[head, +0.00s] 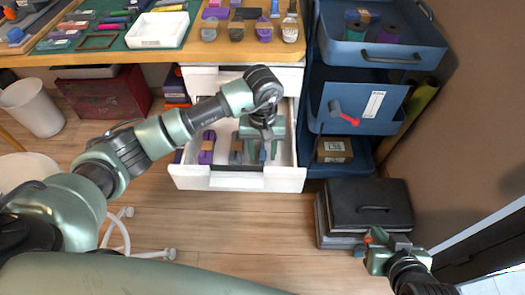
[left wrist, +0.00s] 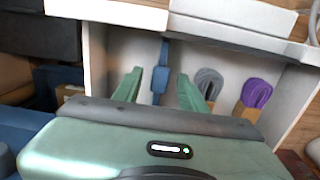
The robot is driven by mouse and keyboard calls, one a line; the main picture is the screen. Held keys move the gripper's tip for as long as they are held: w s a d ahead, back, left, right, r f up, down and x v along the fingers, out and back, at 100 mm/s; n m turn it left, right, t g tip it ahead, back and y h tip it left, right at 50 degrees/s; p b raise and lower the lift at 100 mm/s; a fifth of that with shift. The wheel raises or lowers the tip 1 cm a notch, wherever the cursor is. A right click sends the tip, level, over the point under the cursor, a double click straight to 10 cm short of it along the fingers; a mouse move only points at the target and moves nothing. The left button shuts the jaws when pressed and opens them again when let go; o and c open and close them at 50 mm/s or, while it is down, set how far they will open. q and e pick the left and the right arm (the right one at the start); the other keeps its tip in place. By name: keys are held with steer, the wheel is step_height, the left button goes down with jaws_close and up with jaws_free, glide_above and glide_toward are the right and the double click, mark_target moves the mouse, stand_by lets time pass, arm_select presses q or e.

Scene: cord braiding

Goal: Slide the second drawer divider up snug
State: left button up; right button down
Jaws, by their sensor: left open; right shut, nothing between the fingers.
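The open white drawer (head: 205,180) holds bundled cords and a dark flat strip (head: 237,168) near its front. I cannot tell if that strip is a divider. My left gripper (head: 262,153) is over the drawer's right part, open, fingers pointing down. In the left wrist view its green fingers (left wrist: 160,80) stand either side of a narrow blue piece (left wrist: 160,85), with gaps; I cannot tell if this is the divider. A grey cord bundle (left wrist: 208,85) and a purple one (left wrist: 256,94) lie to the right. My right gripper (head: 376,245) is shut and empty, away from the drawer.
A workbench (head: 110,57) with a white tray (head: 158,29) and cord bundles stands above the drawer. A blue cart (head: 325,60) is to its right. A black case (head: 370,195) lies on the floor near my right gripper. The floor before the drawer is mostly clear.

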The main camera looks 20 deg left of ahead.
arm_select(q)
jaws_close()
stand_by(1.4)
